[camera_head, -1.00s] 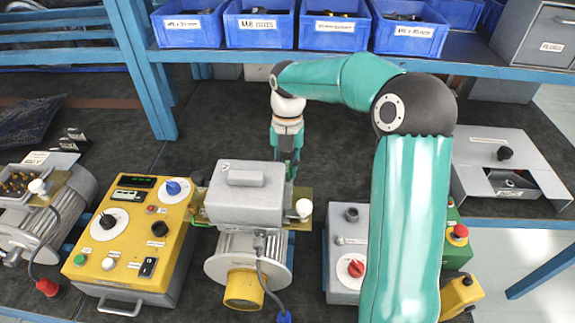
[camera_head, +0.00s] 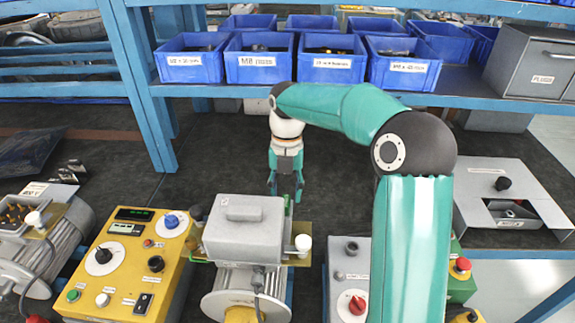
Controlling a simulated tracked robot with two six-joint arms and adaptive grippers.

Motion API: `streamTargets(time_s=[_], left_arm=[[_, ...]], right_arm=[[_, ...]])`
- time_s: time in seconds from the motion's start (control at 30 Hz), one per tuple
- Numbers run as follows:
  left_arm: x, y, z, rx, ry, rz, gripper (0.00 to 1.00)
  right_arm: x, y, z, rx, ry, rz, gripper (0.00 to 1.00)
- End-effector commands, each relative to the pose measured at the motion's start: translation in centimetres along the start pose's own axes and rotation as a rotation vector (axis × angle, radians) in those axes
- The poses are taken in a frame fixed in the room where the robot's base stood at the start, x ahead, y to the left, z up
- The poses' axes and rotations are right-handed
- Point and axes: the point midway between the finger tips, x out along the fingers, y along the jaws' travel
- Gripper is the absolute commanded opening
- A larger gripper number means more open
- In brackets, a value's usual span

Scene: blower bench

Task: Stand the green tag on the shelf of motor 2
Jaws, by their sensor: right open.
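A motor with a grey terminal box (camera_head: 243,228) stands at the front centre. I cannot read its number, so I cannot tell that it is motor 2. A brass-coloured ledge (camera_head: 297,243) with a white knob (camera_head: 303,243) shows at its right side. My right gripper (camera_head: 286,194) points down just behind the box's right rear corner. Its green fingers are spread apart. I cannot make out the green tag; the fingers are a similar green, and the box hides the area below the fingertips. My left gripper is not in view.
A yellow control panel (camera_head: 128,262) stands left of the motor, with another motor (camera_head: 60,240) at far left. A grey box with a red knob (camera_head: 345,293) is at right, partly behind my arm. Blue bins (camera_head: 261,68) line the shelf behind. Dark bench mat is clear behind the motor.

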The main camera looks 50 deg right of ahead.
Motion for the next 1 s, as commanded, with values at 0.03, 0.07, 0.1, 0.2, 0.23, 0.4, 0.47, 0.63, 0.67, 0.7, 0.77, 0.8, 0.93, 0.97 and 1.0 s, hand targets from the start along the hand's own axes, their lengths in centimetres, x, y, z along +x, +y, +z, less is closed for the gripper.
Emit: streamTargets(time_s=[0.03, 0.07, 0.1, 0.2, 0.23, 0.4, 0.47, 0.63, 0.67, 0.7, 0.77, 0.8, 0.93, 0.97, 1.0], left_arm=[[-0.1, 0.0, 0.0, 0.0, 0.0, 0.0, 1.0], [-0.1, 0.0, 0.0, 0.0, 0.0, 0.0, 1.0], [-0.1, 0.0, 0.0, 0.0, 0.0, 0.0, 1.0], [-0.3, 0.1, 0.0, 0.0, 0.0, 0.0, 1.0], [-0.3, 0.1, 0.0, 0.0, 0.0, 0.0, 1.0], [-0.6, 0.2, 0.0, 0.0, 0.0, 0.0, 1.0], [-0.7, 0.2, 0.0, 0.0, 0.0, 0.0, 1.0], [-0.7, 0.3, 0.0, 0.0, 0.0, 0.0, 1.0], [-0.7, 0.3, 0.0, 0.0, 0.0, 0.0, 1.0], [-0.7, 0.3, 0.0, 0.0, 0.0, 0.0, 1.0], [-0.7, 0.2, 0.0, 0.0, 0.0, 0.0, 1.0], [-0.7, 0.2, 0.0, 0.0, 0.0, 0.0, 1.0], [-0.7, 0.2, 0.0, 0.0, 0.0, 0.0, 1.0], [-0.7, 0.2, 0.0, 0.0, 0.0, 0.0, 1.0], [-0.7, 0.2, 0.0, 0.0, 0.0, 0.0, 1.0]], right_arm=[[-1.2, 0.1, 0.1, -0.001, -0.005, 0.003, 0.45], [-1.8, 0.1, 0.1, -0.001, -0.005, 0.003, 0.45], [-2.6, 0.1, 0.1, -0.001, -0.005, 0.003, 0.45], [-4.7, 0.1, 0.1, -0.001, -0.004, 0.002, 0.45], [-5.3, 0.1, 0.1, -0.001, -0.004, 0.002, 0.45], [-7.8, 0.1, 0.1, -0.001, -0.002, 0.001, 0.45], [-8.3, 0.1, 0.1, -0.001, -0.002, 0.001, 0.45], [-8.9, 0.1, 0.0, -0.001, 0.0, 0.0, 0.45], [-8.9, 0.1, 0.0, -0.001, 0.0, -0.001, 0.45], [-8.9, 0.1, 0.0, -0.001, 0.0, -0.001, 0.45], [-8.8, 0.1, 0.0, -0.001, 0.0, -0.001, 0.45], [-8.8, 0.1, 0.0, -0.001, 0.0, -0.001, 0.45], [-8.8, 0.1, 0.0, -0.001, 0.0, -0.001, 0.45], [-8.8, 0.1, 0.0, -0.001, 0.0, -0.001, 0.45], [-8.8, 0.1, 0.0, -0.001, 0.0, -0.001, 0.45]])
